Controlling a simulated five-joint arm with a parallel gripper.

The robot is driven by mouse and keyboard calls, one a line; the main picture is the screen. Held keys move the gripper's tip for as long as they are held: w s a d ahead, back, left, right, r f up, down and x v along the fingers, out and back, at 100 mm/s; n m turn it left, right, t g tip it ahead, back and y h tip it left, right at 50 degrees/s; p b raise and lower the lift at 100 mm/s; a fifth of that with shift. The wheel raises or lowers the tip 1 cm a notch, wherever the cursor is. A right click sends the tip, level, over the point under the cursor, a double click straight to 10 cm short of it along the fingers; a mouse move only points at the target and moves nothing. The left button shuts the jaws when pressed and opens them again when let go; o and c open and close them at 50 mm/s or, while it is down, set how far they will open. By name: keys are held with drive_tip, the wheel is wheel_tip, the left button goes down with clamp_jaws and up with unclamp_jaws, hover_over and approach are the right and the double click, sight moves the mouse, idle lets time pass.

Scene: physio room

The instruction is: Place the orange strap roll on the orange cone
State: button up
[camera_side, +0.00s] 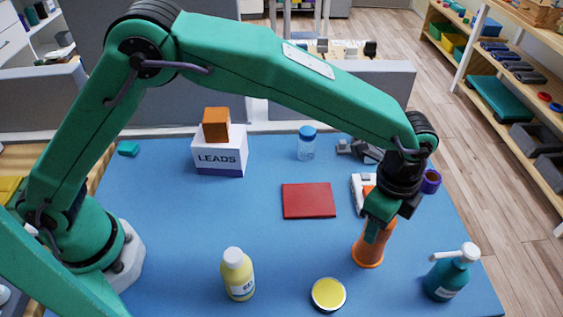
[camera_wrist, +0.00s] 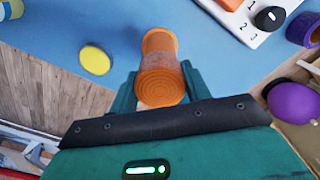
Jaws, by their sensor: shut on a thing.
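The orange cone (camera_side: 369,251) stands on the blue table, directly below my gripper (camera_side: 378,215), its wide base on the surface. In the wrist view my jaws (camera_wrist: 160,88) are shut on the orange strap roll (camera_wrist: 162,86), whose spiral end faces the camera. The cone (camera_wrist: 159,40) shows just beyond the roll, in line with it, with no visible gap. In the side view my fingers largely hide the roll and the cone's top. I cannot tell whether the roll rests on the cone.
A white device (camera_side: 360,184) and purple roll (camera_side: 430,181) stand behind the cone. A teal pump bottle (camera_side: 447,277) is to its right, a yellow-topped round tub (camera_side: 328,294) and yellow bottle (camera_side: 237,275) to its left. A red pad (camera_side: 308,201) lies mid-table.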

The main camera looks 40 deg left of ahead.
drive_tip(key=shift+f, duration=0.15)
drive_tip(key=o, duration=1)
drive_tip(key=shift+c, duration=0.2)
wheel_tip(320, 180, up, 12)
drive_tip(key=shift+a+r, duration=0.1)
drive_tip(key=shift+r, duration=0.1)
idle(0.6)
